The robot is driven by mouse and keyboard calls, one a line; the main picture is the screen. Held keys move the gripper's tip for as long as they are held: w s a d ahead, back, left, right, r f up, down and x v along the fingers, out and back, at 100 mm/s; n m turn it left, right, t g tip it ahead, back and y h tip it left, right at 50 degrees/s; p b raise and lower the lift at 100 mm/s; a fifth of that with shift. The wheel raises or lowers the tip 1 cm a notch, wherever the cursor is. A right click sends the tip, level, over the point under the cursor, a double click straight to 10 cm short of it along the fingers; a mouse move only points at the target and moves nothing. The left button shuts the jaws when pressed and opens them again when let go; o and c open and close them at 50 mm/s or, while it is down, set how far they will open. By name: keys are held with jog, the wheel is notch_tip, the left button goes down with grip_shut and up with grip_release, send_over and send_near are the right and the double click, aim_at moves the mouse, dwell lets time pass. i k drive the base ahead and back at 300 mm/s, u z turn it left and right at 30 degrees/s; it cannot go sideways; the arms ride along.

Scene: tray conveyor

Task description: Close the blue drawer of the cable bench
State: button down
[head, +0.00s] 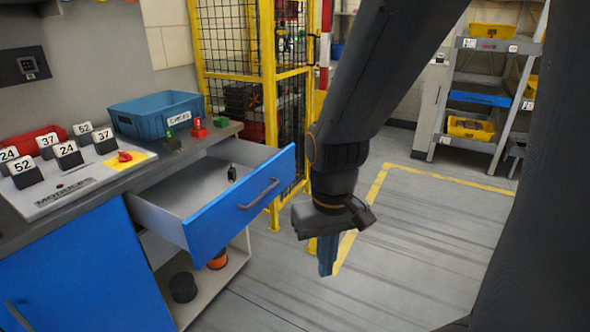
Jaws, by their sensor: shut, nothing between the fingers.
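The blue drawer (268,189) of the cable bench (95,262) is pulled out to the right. It has a dark bar handle on its front, and a small black object (232,173) lies inside. My gripper (326,268) hangs pointing down to the right of the drawer front. It is shut and empty, with its blue fingers together. It appears apart from the drawer in the picture; the exact gap cannot be told.
On the bench top stand a blue crate (142,116), a red bin (40,140) and a panel (70,190) with numbered blocks. Black and orange spools sit on the open shelf (205,290) below. A yellow mesh fence (268,95) stands behind. Floor to the right is clear.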

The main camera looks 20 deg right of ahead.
aim_at(193, 204)
jog(key=z, duration=0.05)
jog(key=i, duration=1)
jog(key=u, duration=0.3)
